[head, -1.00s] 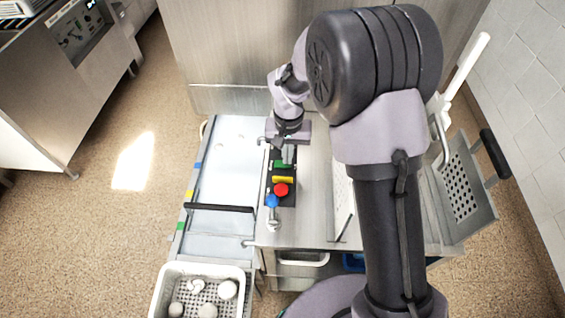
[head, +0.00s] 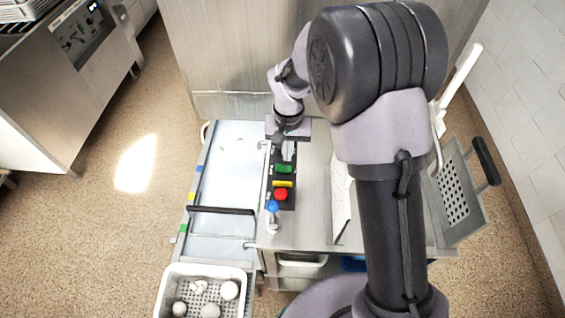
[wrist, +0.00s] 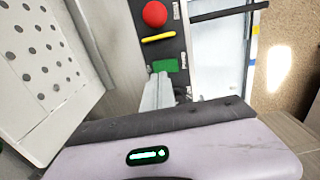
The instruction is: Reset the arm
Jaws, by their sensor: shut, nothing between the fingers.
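My gripper (head: 288,152) points down over the far end of a dark control panel in the head view. In the wrist view my gripper's fingers (wrist: 158,88) are together and empty, beside the green button. The panel carries a green button (head: 283,169), a yellow bar (head: 283,184), a red round button (head: 281,194) and a blue knob (head: 272,206). The green button (wrist: 166,65), yellow bar (wrist: 158,37) and red button (wrist: 154,14) also show in the wrist view. I cannot tell whether the fingertips touch the panel.
A white perforated basket (head: 163,292) with several pale round items stands at the front left. A perforated metal basket with a black handle (head: 455,200) is at the right. A steel channel with a black bar (head: 220,210) runs left of the panel. A metal wall stands behind.

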